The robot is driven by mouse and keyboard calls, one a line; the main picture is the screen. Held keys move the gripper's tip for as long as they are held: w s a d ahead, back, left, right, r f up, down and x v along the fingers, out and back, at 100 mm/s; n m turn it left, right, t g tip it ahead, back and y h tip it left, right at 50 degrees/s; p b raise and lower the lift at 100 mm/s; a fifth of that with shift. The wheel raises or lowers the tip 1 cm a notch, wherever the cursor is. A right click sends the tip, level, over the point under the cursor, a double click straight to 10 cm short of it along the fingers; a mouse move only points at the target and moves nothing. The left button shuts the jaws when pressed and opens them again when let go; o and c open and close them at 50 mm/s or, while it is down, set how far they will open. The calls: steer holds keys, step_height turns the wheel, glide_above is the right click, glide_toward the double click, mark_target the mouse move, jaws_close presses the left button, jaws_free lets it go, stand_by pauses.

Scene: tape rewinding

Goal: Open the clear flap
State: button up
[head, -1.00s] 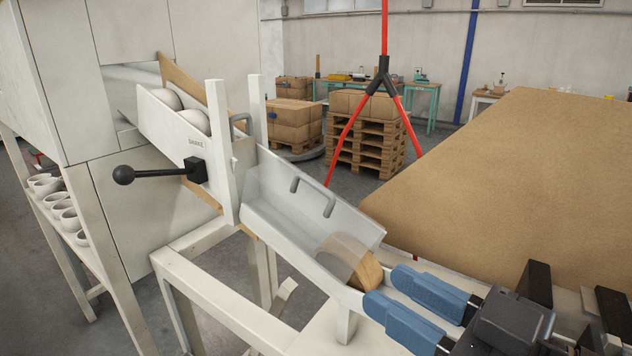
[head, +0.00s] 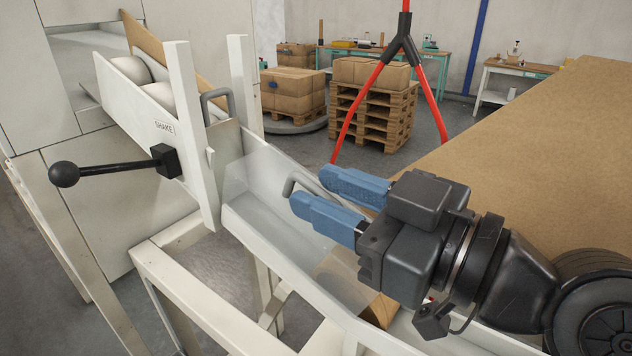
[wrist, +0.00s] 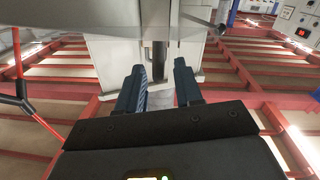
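The clear flap (head: 262,172) is a see-through panel over the lower part of the sloping white chute (head: 290,272). It looks down in place. Its bent grey handle (head: 291,184) shows at the left of my fingertips, the rest hidden behind my fingers. My gripper (head: 311,188) has two blue fingers, spread apart, over the handle area. Whether the handle lies between the fingers or they touch it, I cannot tell. In the wrist view the fingers (wrist: 160,70) are also apart, with nothing clearly held between them.
A black-knobbed lever (head: 110,174) sticks out left. A brown board (head: 530,150) lies right.

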steer(key=shift+x, duration=1.05)
jaws_close()
